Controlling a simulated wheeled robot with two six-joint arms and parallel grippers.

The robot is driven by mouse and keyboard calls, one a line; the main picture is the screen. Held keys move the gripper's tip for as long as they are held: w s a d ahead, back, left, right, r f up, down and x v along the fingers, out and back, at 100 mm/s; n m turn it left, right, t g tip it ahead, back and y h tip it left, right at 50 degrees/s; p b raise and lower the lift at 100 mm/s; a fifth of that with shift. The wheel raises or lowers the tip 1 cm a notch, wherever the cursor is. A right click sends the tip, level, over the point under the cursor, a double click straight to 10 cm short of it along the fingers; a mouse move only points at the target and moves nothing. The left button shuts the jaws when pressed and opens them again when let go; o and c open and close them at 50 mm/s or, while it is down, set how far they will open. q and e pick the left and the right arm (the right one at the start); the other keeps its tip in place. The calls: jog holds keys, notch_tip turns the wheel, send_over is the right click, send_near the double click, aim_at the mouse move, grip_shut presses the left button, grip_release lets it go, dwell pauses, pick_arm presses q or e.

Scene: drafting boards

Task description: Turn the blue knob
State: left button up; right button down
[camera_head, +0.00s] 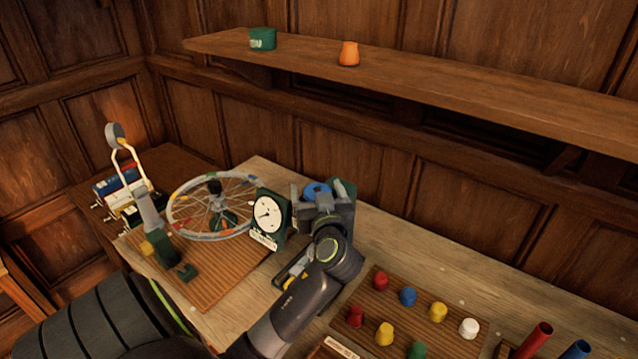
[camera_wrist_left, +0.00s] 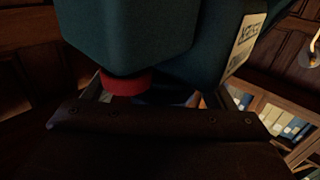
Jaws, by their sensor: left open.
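The blue knob (camera_head: 315,188) shows as a round blue piece at the back of the bench, by a dark green body (camera_head: 345,187). My left gripper (camera_head: 321,199) is open right at it, and its fingers and wrist hide part of the knob and the body. I cannot tell whether the fingers touch the knob. In the left wrist view a dark teal body (camera_wrist_left: 130,35) with a white label (camera_wrist_left: 242,45) fills the top, very close. A red round part (camera_wrist_left: 125,84) shows under it. My right gripper is not in view.
A white-faced dial gauge (camera_head: 268,214) stands just left of my left gripper. A spoked wheel (camera_head: 213,205) is farther left. A board with several coloured pegs (camera_head: 438,312) lies at the front right.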

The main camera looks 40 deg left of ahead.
pick_arm(q)
jog(key=shift+s+d+r, duration=0.15)
jog(key=shift+s+d, duration=0.05)
jog(key=shift+s, duration=0.05)
jog(key=shift+c, duration=0.6)
jog(key=shift+w, duration=0.1)
jog(key=c, duration=0.9)
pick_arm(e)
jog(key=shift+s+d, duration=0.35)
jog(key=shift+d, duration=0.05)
pick_arm(q)
jog(key=shift+m+t+h, duration=0.3)
jog(key=shift+t, duration=0.1)
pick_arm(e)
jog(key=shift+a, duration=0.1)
